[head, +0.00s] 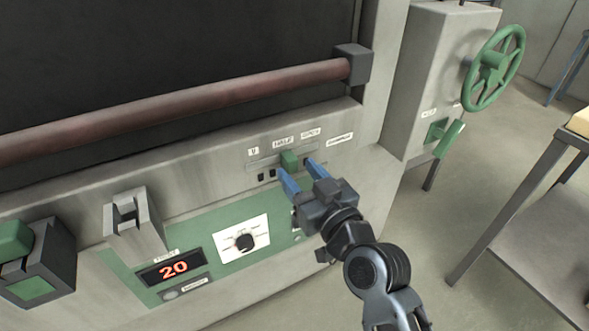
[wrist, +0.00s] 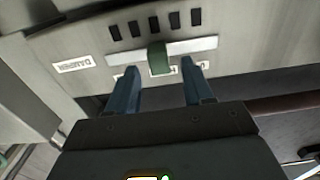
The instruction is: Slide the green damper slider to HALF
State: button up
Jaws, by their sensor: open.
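The green damper slider (head: 289,160) sits near the middle of its pale slot, beneath the HALF label (head: 283,141). In the wrist view the slider (wrist: 160,58) covers part of a label behind it, with slot showing on both sides. My gripper (head: 302,172) is open in front of the slider. In the wrist view its blue fingers (wrist: 159,85) stand either side of the slider with a visible gap on each side. I cannot tell whether the fingertips reach as deep as the slider.
The oven's reddish bar handle (head: 200,98) runs above the panel. A dial (head: 244,242) and a display reading 20 (head: 174,269) are below left. A green handwheel (head: 493,68) and a table (head: 520,200) stand at right. Dark vents (wrist: 155,24) line the slot.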

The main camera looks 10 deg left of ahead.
jog(key=shift+b+v, duration=0.5)
jog(key=shift+v, duration=2)
jog(key=s+d+f+m+h, duration=0.3)
jog(key=s+d+f+h, duration=0.15)
jog(key=s+d, duration=0.4)
jog(key=s+d+f+m+h, duration=0.3)
jog(key=s+d+f, duration=0.2)
jog(key=s, duration=0.6)
jog(key=s+d+r, duration=0.2)
jog(key=s, duration=0.4)
jog(key=s+d+r+h, duration=0.1)
jog(key=s+d+r, duration=0.1)
jog(key=s, duration=0.5)
jog(key=s+d+r+h, duration=0.1)
jog(key=s+d+r, duration=0.1)
jog(key=s+d, duration=0.2)
jog(key=s, duration=0.3)
jog(key=shift+d+m, duration=0.25)
jog(key=shift+m, duration=0.15)
jog(key=shift+h, duration=0.25)
